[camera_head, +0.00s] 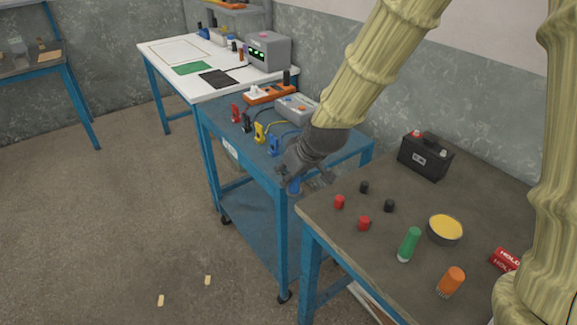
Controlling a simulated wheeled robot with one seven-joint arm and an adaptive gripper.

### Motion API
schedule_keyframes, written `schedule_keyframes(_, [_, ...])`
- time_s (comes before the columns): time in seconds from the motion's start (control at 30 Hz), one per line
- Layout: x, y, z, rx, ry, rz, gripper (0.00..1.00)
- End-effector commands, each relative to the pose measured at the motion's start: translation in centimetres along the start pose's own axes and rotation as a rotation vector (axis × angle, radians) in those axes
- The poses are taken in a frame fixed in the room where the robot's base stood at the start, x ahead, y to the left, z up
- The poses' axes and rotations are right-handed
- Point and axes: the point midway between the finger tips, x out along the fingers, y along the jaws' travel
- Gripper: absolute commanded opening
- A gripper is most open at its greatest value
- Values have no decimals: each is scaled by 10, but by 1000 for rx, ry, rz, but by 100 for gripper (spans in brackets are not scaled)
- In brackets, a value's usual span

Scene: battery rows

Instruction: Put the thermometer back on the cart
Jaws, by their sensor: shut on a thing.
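My gripper (296,180) is shut over the near right corner of the blue cart (345,150). A small blue piece (294,187) shows between its fingers; I take it for the thermometer, mostly hidden by the fingers. I cannot tell whether it touches the cart top. The cart top has some bare room right of my wrist.
On the cart are red, black, yellow and blue clamps (259,132), a grey meter box (297,107) and an orange power strip (268,94). The near table (340,235) holds a black battery (426,156), several caps, a green bottle (409,244), an orange bottle (451,282) and a yellow tin (445,229).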

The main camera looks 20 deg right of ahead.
Motion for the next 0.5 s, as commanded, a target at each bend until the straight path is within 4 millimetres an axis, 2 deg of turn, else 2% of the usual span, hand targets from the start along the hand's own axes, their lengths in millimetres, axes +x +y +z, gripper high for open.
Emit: schedule_keyframes(0.5, [52, 56, -67, 1, 1, 0, 0])
